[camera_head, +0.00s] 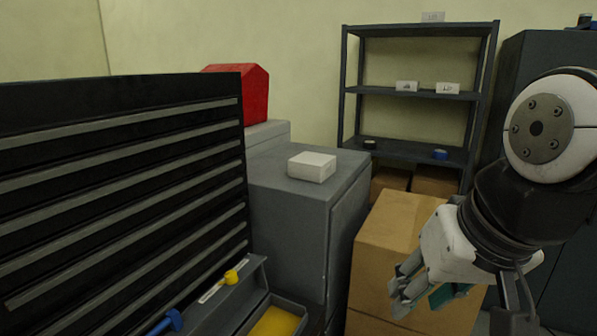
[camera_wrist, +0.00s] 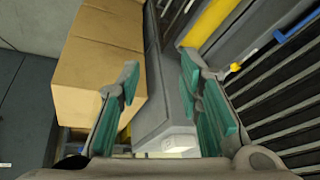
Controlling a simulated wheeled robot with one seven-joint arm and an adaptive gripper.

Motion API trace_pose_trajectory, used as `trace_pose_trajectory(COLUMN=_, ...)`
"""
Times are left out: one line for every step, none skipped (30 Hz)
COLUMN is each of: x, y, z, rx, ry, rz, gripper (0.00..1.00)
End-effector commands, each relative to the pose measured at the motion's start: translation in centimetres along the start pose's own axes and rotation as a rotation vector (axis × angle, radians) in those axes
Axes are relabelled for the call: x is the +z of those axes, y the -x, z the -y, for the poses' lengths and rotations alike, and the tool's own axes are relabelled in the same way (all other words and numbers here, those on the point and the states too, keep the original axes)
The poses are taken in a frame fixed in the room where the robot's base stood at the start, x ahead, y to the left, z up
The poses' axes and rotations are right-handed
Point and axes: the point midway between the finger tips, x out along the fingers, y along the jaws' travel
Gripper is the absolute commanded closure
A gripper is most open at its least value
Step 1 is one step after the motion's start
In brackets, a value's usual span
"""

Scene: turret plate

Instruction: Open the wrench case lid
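No thing in view is plainly a wrench case. A grey tray or case with a yellow inside (camera_head: 275,322) is cut off at the bottom of the head view; its yellow part also shows in the wrist view (camera_wrist: 208,24). I cannot tell if it is the wrench case or has a lid. A closed white box (camera_head: 312,166) lies on the grey cabinet; I cannot tell what it holds. My gripper (camera_head: 405,287) is at the right of the head view, in front of the cardboard boxes. In the wrist view my gripper (camera_wrist: 158,70) is open, with nothing between its teal-padded fingers.
A black slatted panel (camera_head: 120,200) fills the left. A ledge beside it holds a blue-handled tool (camera_head: 165,323) and a yellow-handled tool (camera_head: 231,277). Cardboard boxes (camera_head: 390,240) stand right of the grey cabinet (camera_head: 285,225). A shelf rack (camera_head: 420,90) and red object (camera_head: 250,95) are behind.

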Motion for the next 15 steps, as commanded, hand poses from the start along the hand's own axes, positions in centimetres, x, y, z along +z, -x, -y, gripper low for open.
trace_pose_trajectory(x=0.9, y=0.5, z=-1.2, rx=0.024, ry=0.012, rz=-0.025, gripper=0.67)
trace_pose_trajectory(x=1.4, y=0.8, z=-1.8, rx=0.037, ry=0.021, rz=-0.037, gripper=0.67)
trace_pose_trajectory(x=2.0, y=1.0, z=-2.5, rx=0.053, ry=0.033, rz=-0.048, gripper=0.67)
trace_pose_trajectory(x=2.4, y=1.1, z=-3.0, rx=0.064, ry=0.040, rz=-0.056, gripper=0.67)
trace_pose_trajectory(x=2.7, y=1.2, z=-3.4, rx=0.074, ry=0.047, rz=-0.061, gripper=0.67)
trace_pose_trajectory(x=3.0, y=1.4, z=-3.8, rx=0.083, ry=0.055, rz=-0.068, gripper=0.67)
trace_pose_trajectory(x=3.2, y=1.4, z=-4.0, rx=0.089, ry=0.059, rz=-0.072, gripper=0.67)
trace_pose_trajectory(x=3.4, y=1.4, z=-4.2, rx=0.094, ry=0.063, rz=-0.074, gripper=0.67)
trace_pose_trajectory(x=3.5, y=1.4, z=-4.2, rx=0.098, ry=0.075, rz=-0.076, gripper=0.67)
trace_pose_trajectory(x=3.4, y=1.4, z=-4.2, rx=0.097, ry=0.091, rz=-0.075, gripper=0.67)
trace_pose_trajectory(x=3.1, y=1.4, z=-4.0, rx=0.095, ry=0.113, rz=-0.073, gripper=0.67)
trace_pose_trajectory(x=2.6, y=1.2, z=-3.6, rx=0.089, ry=0.158, rz=-0.068, gripper=0.67)
trace_pose_trajectory(x=2.1, y=1.0, z=-3.1, rx=0.081, ry=0.203, rz=-0.063, gripper=0.67)
trace_pose_trajectory(x=1.5, y=0.8, z=-2.5, rx=0.072, ry=0.258, rz=-0.058, gripper=0.67)
trace_pose_trajectory(x=0.5, y=0.4, z=-1.5, rx=0.056, ry=0.346, rz=-0.051, gripper=0.67)
